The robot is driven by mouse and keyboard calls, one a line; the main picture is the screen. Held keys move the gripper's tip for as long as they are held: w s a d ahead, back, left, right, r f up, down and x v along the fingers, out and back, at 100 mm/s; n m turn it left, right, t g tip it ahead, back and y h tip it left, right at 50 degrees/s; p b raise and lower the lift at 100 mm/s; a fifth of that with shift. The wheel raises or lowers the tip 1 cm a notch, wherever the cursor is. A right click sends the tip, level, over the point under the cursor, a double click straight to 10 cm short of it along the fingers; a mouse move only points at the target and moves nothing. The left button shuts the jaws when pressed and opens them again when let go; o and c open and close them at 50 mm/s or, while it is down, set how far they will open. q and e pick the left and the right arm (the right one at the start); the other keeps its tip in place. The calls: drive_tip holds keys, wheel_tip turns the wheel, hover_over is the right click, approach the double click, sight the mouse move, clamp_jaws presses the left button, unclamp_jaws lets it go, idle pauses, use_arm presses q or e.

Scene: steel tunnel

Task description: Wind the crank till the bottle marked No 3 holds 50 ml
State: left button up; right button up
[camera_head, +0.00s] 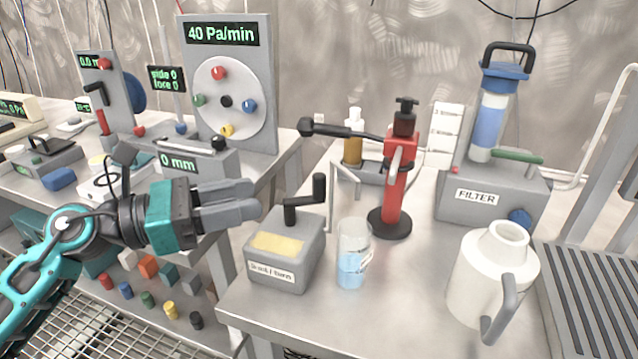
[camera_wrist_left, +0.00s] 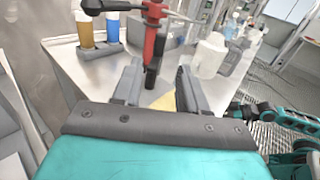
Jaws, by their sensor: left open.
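The crank (camera_head: 305,203) is a dark arm with an upright handle on top of a grey box (camera_head: 276,272) with a yellow panel; its label reads something like "5 ml / turn". A clear bottle (camera_head: 353,238) with blue liquid in its lower part stands to the right of the box; its marking is too small to read. My left gripper (camera_head: 256,203) is open and empty, a little to the left of the crank. In the left wrist view the dark crank handle (camera_wrist_left: 152,78) shows between the open fingers, beyond them.
A red stand (camera_head: 396,185) with a black lever rises behind the bottle. A white jug (camera_head: 492,275) stands at right, before the FILTER unit (camera_head: 478,197). A "0 mm" device (camera_head: 195,163) sits on the left bench behind my left gripper. The table front between bottle and jug is clear.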

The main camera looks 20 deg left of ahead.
sight(314, 186)
use_arm(q)
drive_tip(key=p+x, duration=0.1)
drive_tip(key=x, duration=0.9)
drive_tip(key=shift+w+d+r+p, duration=0.1)
drive_tip(key=shift+w+p, duration=0.1)
drive_tip(key=shift+p, duration=0.2)
drive_tip(key=shift+w+d, duration=0.4)
drive_tip(key=shift+d, duration=0.1)
drive_tip(key=shift+c, duration=0.2)
clamp_jaws()
drive_tip(key=shift+s+f+m+g+h+b, duration=0.1)
drive_tip(key=shift+f+m+g+h+b, duration=0.35)
drive_tip(key=shift+b, duration=0.8)
drive_tip(key=shift+d+r+g+b, duration=0.1)
drive_tip(key=shift+r+g+b, duration=0.05)
drive_tip(key=shift+g+b, duration=0.15)
drive_tip(key=shift+s+r+m, duration=0.1)
drive_tip(key=shift+m, duration=0.15)
drive_tip(key=shift+r+g+h, duration=0.1)
drive_tip(key=shift+g+h, duration=0.15)
